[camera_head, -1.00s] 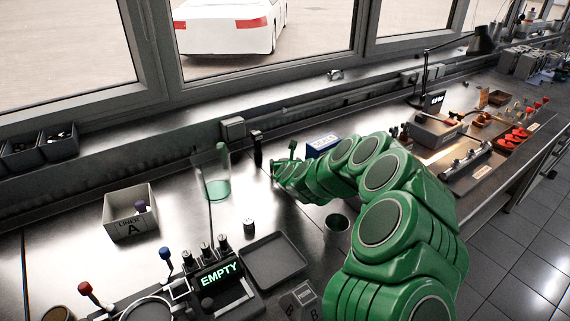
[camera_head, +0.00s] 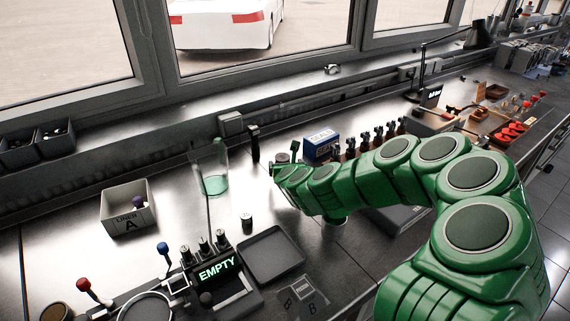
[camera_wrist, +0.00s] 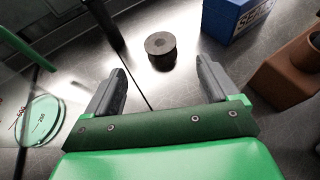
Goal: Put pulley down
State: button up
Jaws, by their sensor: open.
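The pulley, a short dark cylinder with a central hole (camera_wrist: 160,50), stands upright on the metal bench in the wrist view. It also shows in the head view (camera_head: 283,158), just beyond the end of my arm. My gripper (camera_wrist: 160,74) is open and empty, its two grey fingers spread apart. The pulley lies ahead of the fingertips, between their lines, and appears clear of both. In the head view my green arm hides most of the gripper.
A blue seals box (camera_head: 320,144) and a brown holder (camera_wrist: 285,77) stand to the right of the pulley. A clear green-based container (camera_head: 215,184) is to the left, with a dark upright post (camera_head: 255,144) between. An empty black tray (camera_head: 270,254) lies nearer.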

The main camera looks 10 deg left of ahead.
jog(key=shift+s+d+r, duration=0.15)
jog(key=shift+s+r, duration=0.05)
jog(key=shift+s, duration=0.3)
